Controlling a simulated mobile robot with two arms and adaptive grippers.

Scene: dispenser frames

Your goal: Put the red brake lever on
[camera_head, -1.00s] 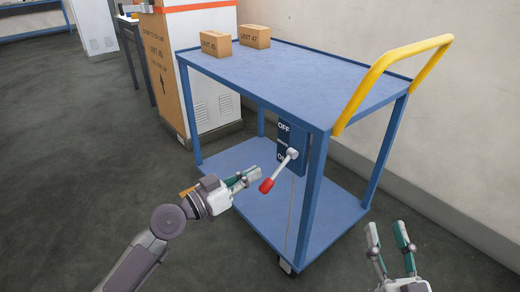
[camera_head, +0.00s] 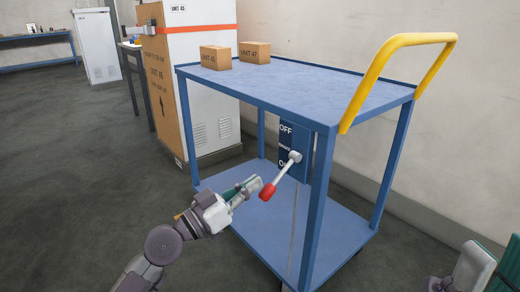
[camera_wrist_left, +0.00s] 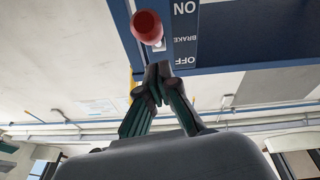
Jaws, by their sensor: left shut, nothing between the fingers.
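The brake lever (camera_head: 283,174) is a grey rod with a red knob (camera_head: 267,191) on the cart's blue switch plate (camera_head: 286,132), marked OFF above and ON below. It slants down and left from its pivot, by the ON label. My left gripper (camera_head: 257,183) is shut and empty, its tips just left of the knob. In the left wrist view the knob (camera_wrist_left: 146,26) is beyond the fingertips (camera_wrist_left: 157,70), seemingly apart from them. My right gripper (camera_head: 490,264) is cut off at the lower right, its fingers apart, away from the lever.
The blue cart (camera_head: 290,90) has a yellow handle (camera_head: 385,70) and carries two cardboard boxes (camera_head: 216,57) on top. A tall crate (camera_head: 190,90) stands behind its left end. A wall is close on the right. The floor (camera_head: 90,180) at left is clear.

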